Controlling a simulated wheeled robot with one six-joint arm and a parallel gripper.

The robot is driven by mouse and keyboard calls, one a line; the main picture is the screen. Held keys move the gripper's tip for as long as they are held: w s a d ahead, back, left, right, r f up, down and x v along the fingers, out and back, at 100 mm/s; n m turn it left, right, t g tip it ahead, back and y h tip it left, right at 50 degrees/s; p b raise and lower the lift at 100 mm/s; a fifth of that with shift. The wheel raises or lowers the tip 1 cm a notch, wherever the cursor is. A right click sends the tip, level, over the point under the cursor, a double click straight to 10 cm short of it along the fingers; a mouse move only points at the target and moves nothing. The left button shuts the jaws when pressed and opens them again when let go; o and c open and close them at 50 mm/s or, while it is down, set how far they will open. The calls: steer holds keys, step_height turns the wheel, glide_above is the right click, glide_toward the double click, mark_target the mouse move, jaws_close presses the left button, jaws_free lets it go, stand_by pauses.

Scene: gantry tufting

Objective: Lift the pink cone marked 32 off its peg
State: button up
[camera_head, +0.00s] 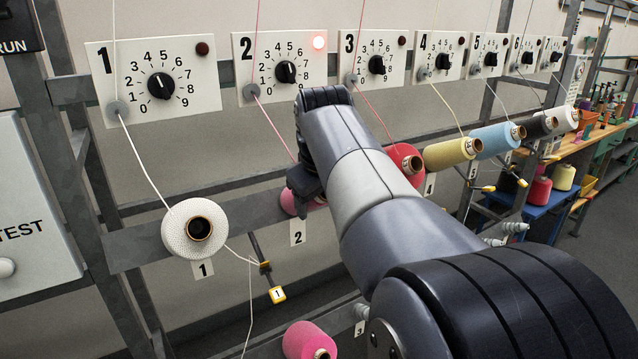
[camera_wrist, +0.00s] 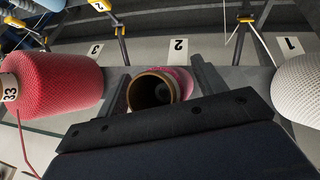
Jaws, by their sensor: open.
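A pink cone (camera_head: 291,203) sits on the rail above label 2, mostly hidden behind my gripper (camera_head: 304,182) in the head view. In the wrist view the pink cone (camera_wrist: 184,80) shows its brown open tube end towards me, with only a sliver of pink yarn around it. No number can be read on it. My gripper (camera_wrist: 162,80) is open, with one dark finger on each side of the cone's tube end. I cannot tell whether the fingers touch it.
A red cone marked 33 (camera_wrist: 58,85) and a white cone (camera_wrist: 302,85) stand close on either side. Another pink cone (camera_head: 306,341) sits lower down. Dial plate 2 (camera_head: 280,63) has its red lamp lit. Yellow-tipped levers hang below the rail.

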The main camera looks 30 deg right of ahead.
steer(key=shift+w+d+f, duration=0.1)
steer(key=shift+f, duration=0.2)
steer(key=shift+c, duration=0.3)
steer(key=c, duration=1.2)
steer(key=shift+r, duration=0.2)
steer(key=shift+s+r+p, duration=0.25)
steer(key=shift+s+p, duration=0.1)
steer(key=shift+s, duration=0.1)
steer(key=shift+r, duration=0.1)
